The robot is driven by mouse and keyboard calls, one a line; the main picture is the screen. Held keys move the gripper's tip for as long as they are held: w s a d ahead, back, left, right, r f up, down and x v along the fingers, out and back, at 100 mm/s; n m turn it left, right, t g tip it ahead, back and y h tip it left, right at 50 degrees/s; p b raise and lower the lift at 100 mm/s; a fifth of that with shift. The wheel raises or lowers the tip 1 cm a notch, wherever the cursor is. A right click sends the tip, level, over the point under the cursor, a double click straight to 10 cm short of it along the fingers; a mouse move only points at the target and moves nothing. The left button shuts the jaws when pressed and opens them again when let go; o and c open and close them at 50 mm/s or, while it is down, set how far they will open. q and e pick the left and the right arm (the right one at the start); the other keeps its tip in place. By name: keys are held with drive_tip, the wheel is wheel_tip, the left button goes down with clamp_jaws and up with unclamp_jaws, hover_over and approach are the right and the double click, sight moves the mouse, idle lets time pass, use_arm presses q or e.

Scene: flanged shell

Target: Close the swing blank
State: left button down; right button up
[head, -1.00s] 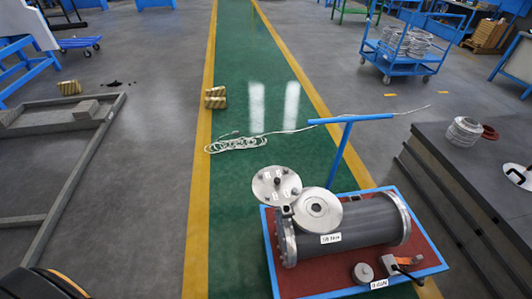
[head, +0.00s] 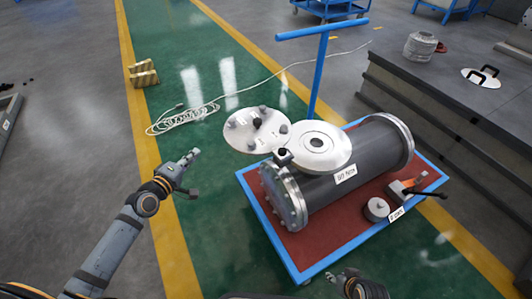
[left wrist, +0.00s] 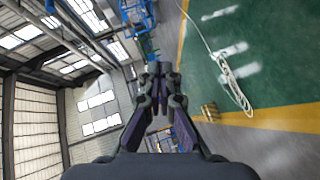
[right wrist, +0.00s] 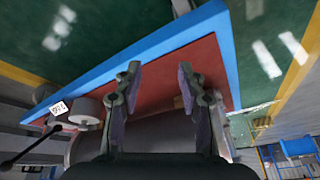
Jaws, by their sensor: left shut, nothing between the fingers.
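A grey flanged shell (head: 340,190) lies on its side on the cart. A second disc with a central hole (head: 316,147) lies over the shell's top. A dark pivot block (head: 283,156) sits between the discs. I cannot tell for certain which disc is the swing blank. My left gripper (head: 190,165) is shut and empty, left of the cart and apart from the discs. My right gripper (right wrist: 158,72) is open and empty, over the cart's near side.
The cart has a red top and a blue rim (head: 422,210), with a blue handle (head: 322,29) behind. A small round weight (head: 377,208) and an orange tool (head: 407,188) lie at its right. A dark stepped platform (head: 440,105) stands right.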

sight(245, 133)
use_arm(q)
drive_tip(key=s+d+r+h+b, duration=0.2)
drive_tip(key=d+r+h+b, duration=0.15)
drive_tip(key=d+r, duration=0.4)
drive_tip(key=shift+n+t+h, duration=0.35)
drive_tip(key=shift+n+t, duration=0.05)
drive_tip(key=x, duration=0.3)
drive_tip(key=b+x, duration=0.1)
drive_tip(key=x, duration=0.5)
drive_tip(key=shift+w+f, duration=0.1)
drive_tip(key=shift+f, duration=0.15)
drive_tip(key=d, duration=0.1)
drive_tip(key=w+d, duration=0.1)
drive_tip(key=w+d+b, duration=0.1)
drive_tip(key=d, duration=0.1)
drive_tip(key=shift+d, duration=0.2)
use_arm(e)
drive_tip(key=w+r+t, duration=0.9)
drive_tip(key=w+r, duration=0.6)
drive_tip(key=r, duration=0.1)
drive_tip(key=shift+w+a+t, duration=0.15)
drive_tip(key=shift+a+t, duration=0.05)
drive_tip(key=shift+t, duration=0.1)
use_arm(q)
drive_tip(key=shift+w, duration=0.1)
